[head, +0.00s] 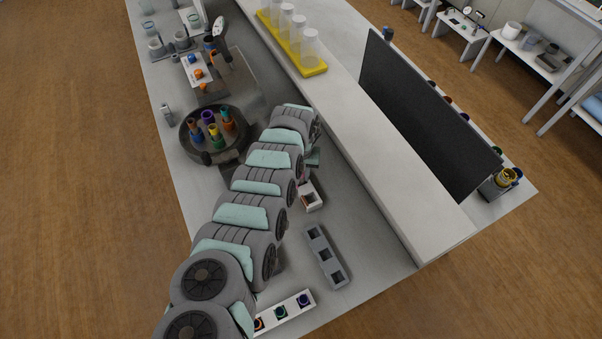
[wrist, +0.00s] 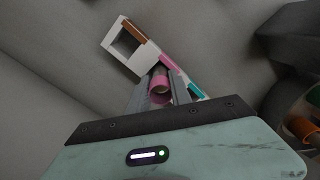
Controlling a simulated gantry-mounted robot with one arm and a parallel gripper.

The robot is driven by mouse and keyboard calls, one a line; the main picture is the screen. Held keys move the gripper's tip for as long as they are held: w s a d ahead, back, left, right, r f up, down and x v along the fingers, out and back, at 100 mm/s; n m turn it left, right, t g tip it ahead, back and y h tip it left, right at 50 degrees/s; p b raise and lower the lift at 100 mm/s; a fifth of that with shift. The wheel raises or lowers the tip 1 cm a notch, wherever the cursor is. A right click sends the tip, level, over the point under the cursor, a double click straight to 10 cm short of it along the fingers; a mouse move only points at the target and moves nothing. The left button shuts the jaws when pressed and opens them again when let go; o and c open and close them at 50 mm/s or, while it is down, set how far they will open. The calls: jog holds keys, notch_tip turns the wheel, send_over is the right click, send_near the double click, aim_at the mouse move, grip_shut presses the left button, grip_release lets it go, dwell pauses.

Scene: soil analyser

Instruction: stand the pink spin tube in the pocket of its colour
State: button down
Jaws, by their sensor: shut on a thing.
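The pink spin tube (wrist: 159,84) is between the fingers of my gripper (wrist: 160,92) in the wrist view, and the gripper is shut on it. Under it is a white pocket rack (wrist: 147,55) with brown, pink and teal colour strips. The pink strip (wrist: 171,62) is just beside the tube's top end. The brown-marked pocket is open and empty. The tube and fingers cover the pocket by the pink strip, so I cannot tell whether the tube is inside it or above it. In the head view the rack's near end (head: 312,197) shows; my arm hides the rest.
A grey block with square pockets (head: 314,239) lies near the rack. A white holder with several dark-ringed tubes (head: 293,309) is at the front edge. A round carousel (head: 190,147) with coloured tubes stands left of my arm. A long raised shelf (head: 400,200) runs along the right.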

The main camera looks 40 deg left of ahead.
jog(key=shift+f, duration=0.15)
jog(key=c, duration=1.2)
grip_release()
jog(key=shift+o, duration=0.2)
notch_tip(320, 180, up, 12)
jog(key=shift+w+a+f+p, duration=0.1)
jog(key=shift+a+p, duration=0.05)
jog(key=shift+p, duration=0.55)
jog(key=shift+d+r, duration=0.2)
jog(key=shift+r, duration=0.1)
